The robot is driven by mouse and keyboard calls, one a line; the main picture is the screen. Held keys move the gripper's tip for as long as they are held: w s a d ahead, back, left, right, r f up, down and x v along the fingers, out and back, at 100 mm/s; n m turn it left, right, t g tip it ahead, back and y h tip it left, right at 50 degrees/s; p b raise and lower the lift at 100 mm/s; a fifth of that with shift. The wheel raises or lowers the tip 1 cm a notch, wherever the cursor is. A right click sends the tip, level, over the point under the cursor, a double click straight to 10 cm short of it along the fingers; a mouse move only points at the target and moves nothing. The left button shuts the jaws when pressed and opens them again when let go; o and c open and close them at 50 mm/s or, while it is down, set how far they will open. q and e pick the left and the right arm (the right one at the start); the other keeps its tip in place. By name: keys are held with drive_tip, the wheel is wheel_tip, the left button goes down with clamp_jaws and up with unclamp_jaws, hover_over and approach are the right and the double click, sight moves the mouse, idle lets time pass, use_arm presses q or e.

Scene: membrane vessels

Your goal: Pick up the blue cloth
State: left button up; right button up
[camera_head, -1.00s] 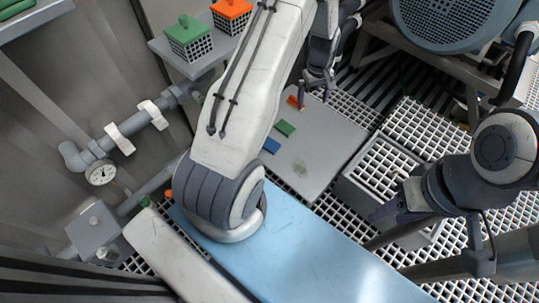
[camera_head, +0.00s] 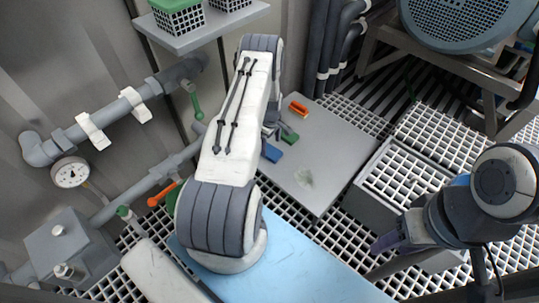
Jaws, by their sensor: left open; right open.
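The blue cloth (camera_head: 272,153) is a small flat square on the left edge of a grey table (camera_head: 325,150). A green cloth (camera_head: 289,136) lies just beyond it. My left arm reaches across from the lower left. My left gripper (camera_head: 271,130) is open, near the green and blue cloths, and mostly hidden behind my own forearm. Whether it touches a cloth cannot be told. My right gripper (camera_head: 386,243) is open at the lower right, well away from the blue cloth.
A red-orange item (camera_head: 298,108) lies at the table's far end. A grid-topped grey box (camera_head: 395,180) stands right of the table. Pipes with a gauge (camera_head: 70,172) run along the left wall. A shelf (camera_head: 205,30) holds baskets.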

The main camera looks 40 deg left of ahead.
sight(271, 152)
use_arm(q)
wheel_tip(271, 152, down, 5)
drive_tip(key=b, duration=0.3)
drive_tip(key=shift+w, duration=0.1)
drive_tip(key=c, duration=1.2)
drive_tip(key=shift+c, duration=0.2)
drive_tip(key=shift+r, duration=0.15)
drive_tip(key=r+p, duration=0.1)
drive_tip(key=r, duration=0.1)
drive_tip(key=d+r+p, duration=0.1)
drive_tip(key=r+p, duration=0.1)
drive_tip(key=r, duration=0.1)
drive_tip(key=shift+w+r+p, duration=0.1)
drive_tip(key=shift+w+p, duration=0.05)
drive_tip(key=shift+p, duration=0.15)
drive_tip(key=w+d+r+p, duration=0.2)
drive_tip(key=d+r+p, duration=0.2)
drive_tip(key=d, duration=0.6)
drive_tip(key=shift+w+d+r, duration=0.15)
drive_tip(key=shift+d+r, duration=0.05)
drive_tip(key=shift+r, duration=0.6)
